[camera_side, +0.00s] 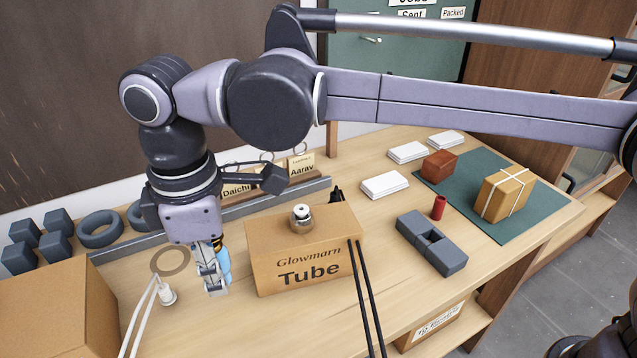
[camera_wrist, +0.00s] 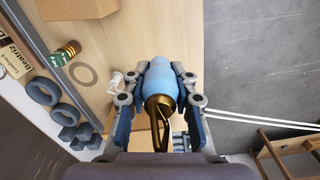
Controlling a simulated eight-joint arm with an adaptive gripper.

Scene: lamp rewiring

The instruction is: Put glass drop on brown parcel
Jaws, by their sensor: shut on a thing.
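My gripper (camera_side: 213,278) is low over the table, left of the Glowmarn Tube box. It is shut on a light-blue rounded piece with a brass cap, which looks like the glass drop (camera_side: 222,262). In the wrist view the drop (camera_wrist: 160,80) sits between both fingers (camera_wrist: 158,92), its brass end toward the camera. Whether it touches the table is unclear. The brown parcel (camera_side: 503,192), tied with white string, sits on a green mat (camera_side: 460,200) at the far right, well away from my gripper. Its top carries only string.
The cardboard Glowmarn Tube box (camera_side: 300,255), with a small fitting (camera_side: 301,216) on top, stands between my gripper and the parcel. A grey slotted block (camera_side: 431,243), a red cylinder (camera_side: 438,207) and a red-brown block (camera_side: 440,165) lie nearer the parcel. A white-corded socket (camera_side: 167,295) is left.

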